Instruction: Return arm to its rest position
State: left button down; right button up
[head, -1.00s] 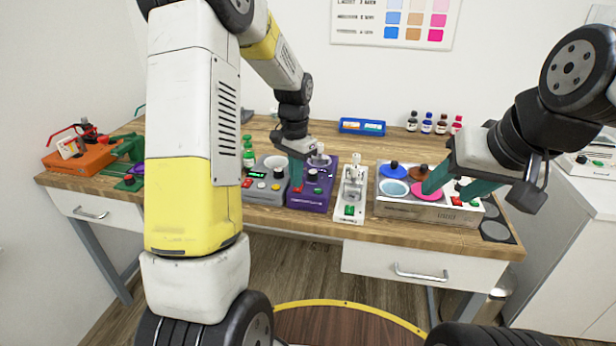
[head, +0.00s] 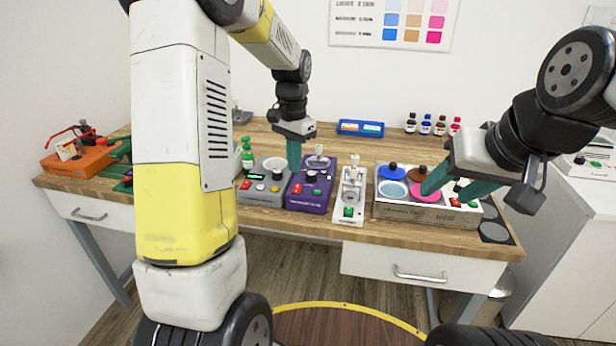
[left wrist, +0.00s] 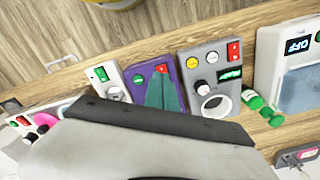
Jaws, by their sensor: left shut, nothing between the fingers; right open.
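My left gripper (head: 294,167) is shut and empty, its teal fingers pointing down above the bench at the edge between the grey device (head: 263,190) and the purple device (head: 311,193). In the left wrist view its shut fingers (left wrist: 165,93) show in front of the purple device (left wrist: 141,74). My right gripper (head: 444,196) is open and empty. Its two teal fingers are spread over the white tray box (head: 405,212) with round coloured lids, one finger in front of the pink disc (head: 424,193). Whether they touch the box is unclear.
A white device (head: 350,200) stands between the purple device and the tray box. A blue tray (head: 361,128) and several small bottles (head: 426,124) stand at the back. A green bottle (head: 247,155) is left of my left gripper. An orange box (head: 78,162) sits far left.

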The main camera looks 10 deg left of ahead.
pick_arm(q)
jog(key=s+d+r+n+t+h, duration=0.1)
jog(key=s+r+n+t, duration=0.2)
jog(key=s, duration=0.9)
jog(key=s+d+r+n+t+h, duration=0.1)
jog(key=s+r+n+t, duration=0.1)
jog(key=s+r, duration=0.7)
jog(key=s+t, duration=0.1)
jog(key=s, duration=0.2)
jog(key=shift+s+r+n, duration=0.15)
jog(key=shift+n, duration=0.25)
